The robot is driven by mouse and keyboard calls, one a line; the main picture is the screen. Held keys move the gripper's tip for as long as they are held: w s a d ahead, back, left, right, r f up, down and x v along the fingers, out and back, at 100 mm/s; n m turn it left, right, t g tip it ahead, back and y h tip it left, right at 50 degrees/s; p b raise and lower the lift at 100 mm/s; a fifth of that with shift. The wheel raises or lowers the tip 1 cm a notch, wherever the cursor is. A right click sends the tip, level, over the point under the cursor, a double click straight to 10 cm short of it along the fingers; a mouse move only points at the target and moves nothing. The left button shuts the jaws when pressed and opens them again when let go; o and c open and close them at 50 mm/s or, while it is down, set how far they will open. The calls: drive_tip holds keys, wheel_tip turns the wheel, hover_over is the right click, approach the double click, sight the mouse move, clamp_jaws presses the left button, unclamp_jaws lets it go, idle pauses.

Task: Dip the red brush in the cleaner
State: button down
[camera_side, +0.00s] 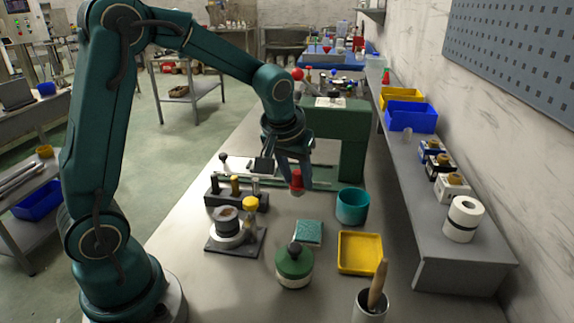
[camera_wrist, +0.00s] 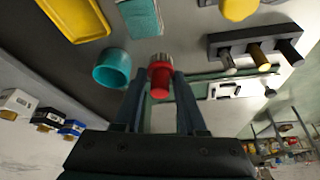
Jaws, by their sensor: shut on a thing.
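My gripper (camera_side: 296,178) is shut on the red brush (camera_side: 297,182), held in the air above the bench. In the wrist view the red brush (camera_wrist: 160,80) sits between the fingertips (camera_wrist: 160,90), with its grey end pointing away from the gripper. An open teal cup (camera_side: 353,206) stands to the right of and nearer the camera than the brush; it also shows in the wrist view (camera_wrist: 111,70). The brush is apart from the cup. I cannot see the cup's contents, nor tell for sure which vessel holds the cleaner.
A dark rack (camera_side: 228,200) with brushes stands left. A round fixture on a plate (camera_side: 228,237), green sponge (camera_side: 308,233), green jar (camera_side: 293,270), yellow tray (camera_side: 359,254) and grey cup with a wooden handle (camera_side: 368,308) stand nearer. A green machine (camera_side: 350,150) is behind.

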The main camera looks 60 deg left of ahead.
sight(311, 226)
drive_tip(key=shift+m+h, duration=0.3)
drive_tip(key=shift+m, duration=0.5)
drive_tip(key=shift+d+f, duration=0.65)
drive_tip(key=shift+f, duration=0.35)
drive_tip(key=shift+d+f, duration=0.7)
drive_tip(key=shift+f, duration=0.35)
drive_tip(key=shift+d+f, duration=0.65)
drive_tip(key=shift+f, duration=0.35)
drive_tip(key=shift+f, duration=0.6)
drive_tip(key=shift+r, duration=0.15)
wheel_tip(311, 226, up, 7)
drive_tip(key=shift+a, duration=0.1)
